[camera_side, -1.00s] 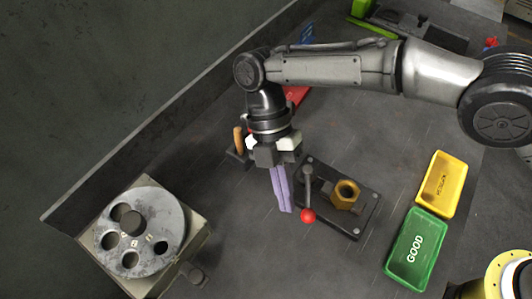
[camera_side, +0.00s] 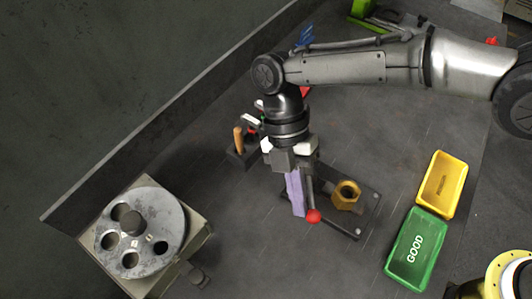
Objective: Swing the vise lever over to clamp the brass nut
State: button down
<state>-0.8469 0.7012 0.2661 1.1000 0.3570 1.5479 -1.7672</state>
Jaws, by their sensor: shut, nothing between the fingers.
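The vise (camera_side: 345,227) is a dark plate on the table right of centre. The brass nut (camera_side: 346,195) sits on it, toward its right side. The vise lever, with a red ball end (camera_side: 313,216), lies along the plate's left side, to the left of the nut. My gripper (camera_side: 298,214) is shut and empty, its purple fingers pointing down. The fingers stand right beside the lever on its left, near the red ball. I cannot tell whether they touch it. My gripper hides the lever's far end and the plate's upper left corner.
A green GOOD bin (camera_side: 416,246) and a yellow bin (camera_side: 441,186) stand to the right. A round metal disc with holes (camera_side: 141,233) sits on a block at lower left. A wooden-handled tool (camera_side: 238,139) stands in a holder behind my gripper. Table between disc and vise is clear.

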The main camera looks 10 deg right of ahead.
jog(key=shift+s+d+f, duration=0.15)
jog(key=shift+d+f, duration=0.1)
jog(key=v, duration=1.2)
jog(key=shift+a+r, duration=0.25)
